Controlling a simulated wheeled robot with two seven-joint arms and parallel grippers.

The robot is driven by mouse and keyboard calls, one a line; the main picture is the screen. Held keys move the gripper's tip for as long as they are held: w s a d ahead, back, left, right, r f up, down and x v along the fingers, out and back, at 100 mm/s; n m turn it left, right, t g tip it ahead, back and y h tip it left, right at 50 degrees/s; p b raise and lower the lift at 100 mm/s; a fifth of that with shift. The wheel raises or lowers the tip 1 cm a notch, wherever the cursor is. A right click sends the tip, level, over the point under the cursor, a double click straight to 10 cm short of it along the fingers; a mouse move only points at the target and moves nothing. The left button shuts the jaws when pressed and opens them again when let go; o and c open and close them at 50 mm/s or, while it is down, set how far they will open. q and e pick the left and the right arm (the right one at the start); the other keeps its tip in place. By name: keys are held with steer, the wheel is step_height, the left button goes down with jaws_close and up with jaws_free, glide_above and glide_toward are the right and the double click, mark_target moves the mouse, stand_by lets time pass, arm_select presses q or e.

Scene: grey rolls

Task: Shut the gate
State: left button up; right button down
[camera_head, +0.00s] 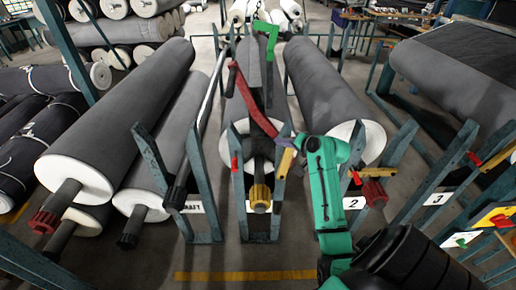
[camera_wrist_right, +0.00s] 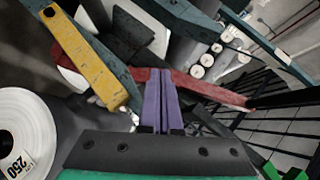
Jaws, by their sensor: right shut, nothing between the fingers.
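A red bar (camera_head: 252,103), which looks like the gate, runs slantwise over the middle grey roll, from near the back of the rack to the front post. In the right wrist view the red bar (camera_wrist_right: 215,90) crosses behind my fingers. My right gripper (camera_head: 298,142), on the green arm, is at the front end of the bar. Its purple fingers (camera_wrist_right: 161,100) are shut with nothing between them. Whether they touch the bar I cannot tell. A yellow plate (camera_head: 286,161) on a teal post is beside the fingertips; it also shows in the wrist view (camera_wrist_right: 100,72). My left gripper is out of view.
Large grey rolls lie in teal racks left (camera_head: 125,115) and right (camera_head: 325,90) of the middle one. Teal posts (camera_head: 202,175) stand close around my arm. A yellow floor line (camera_head: 245,276) lies in front.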

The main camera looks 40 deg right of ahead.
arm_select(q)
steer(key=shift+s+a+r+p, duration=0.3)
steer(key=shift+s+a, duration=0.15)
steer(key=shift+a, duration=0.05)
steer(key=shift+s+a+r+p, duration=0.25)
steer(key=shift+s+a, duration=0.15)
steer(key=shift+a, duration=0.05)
arm_select(e)
steer(key=w+a+f, duration=0.3)
steer(key=w+f, duration=0.1)
steer(key=w, duration=0.2)
steer(key=shift+a, duration=0.15)
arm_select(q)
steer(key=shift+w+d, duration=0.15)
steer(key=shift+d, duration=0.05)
arm_select(e)
steer(key=shift+w+f, duration=0.1)
